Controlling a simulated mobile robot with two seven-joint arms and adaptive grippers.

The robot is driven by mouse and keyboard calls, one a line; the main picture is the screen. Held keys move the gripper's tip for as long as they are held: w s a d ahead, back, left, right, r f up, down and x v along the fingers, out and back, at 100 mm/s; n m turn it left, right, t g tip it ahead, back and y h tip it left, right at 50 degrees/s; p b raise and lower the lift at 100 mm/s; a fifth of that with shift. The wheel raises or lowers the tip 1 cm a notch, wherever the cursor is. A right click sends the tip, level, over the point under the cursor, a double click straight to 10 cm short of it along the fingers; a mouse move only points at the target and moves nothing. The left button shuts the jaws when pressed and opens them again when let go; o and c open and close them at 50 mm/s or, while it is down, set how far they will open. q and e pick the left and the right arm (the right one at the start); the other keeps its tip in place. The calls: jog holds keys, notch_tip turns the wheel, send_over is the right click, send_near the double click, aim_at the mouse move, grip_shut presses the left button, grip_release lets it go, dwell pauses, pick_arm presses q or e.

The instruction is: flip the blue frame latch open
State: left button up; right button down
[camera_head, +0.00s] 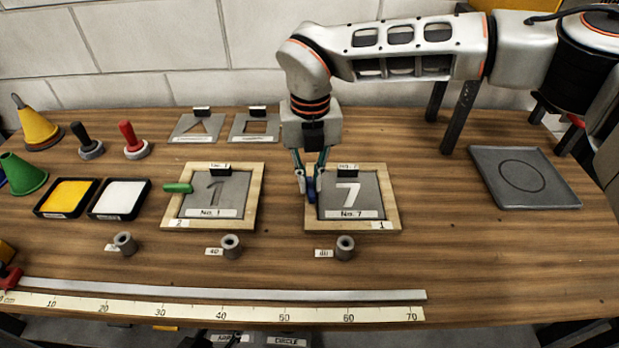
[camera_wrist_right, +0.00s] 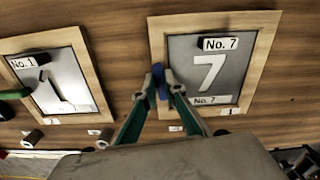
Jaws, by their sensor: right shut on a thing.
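The blue latch (camera_head: 311,188) sits at the left edge of the wooden frame (camera_head: 393,213) that holds the grey No. 7 stencil plate (camera_head: 367,190). My right gripper (camera_head: 312,190) points down over that edge and is shut on the blue latch. In the right wrist view the fingertips (camera_wrist_right: 163,92) pinch the blue latch (camera_wrist_right: 159,80) at the frame's edge. The fingers partly hide the latch, so its exact angle is hard to tell. My left gripper is not in view.
A second frame (camera_head: 254,207) with a green latch (camera_head: 178,188) holds the No. 1 stencil. Grey weights (camera_head: 345,247) stand in front. A grey tray (camera_head: 560,192) lies right; paint pads (camera_head: 66,198) and cones (camera_head: 22,173) stand left. A ruler (camera_head: 215,308) runs along the front edge.

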aim_at(310, 184)
jog(key=shift+w+r+m, duration=0.1)
jog(key=shift+r+m, duration=0.05)
jog(key=shift+m, duration=0.45)
jog(key=c, duration=2.1)
grip_release()
notch_tip(310, 184, up, 12)
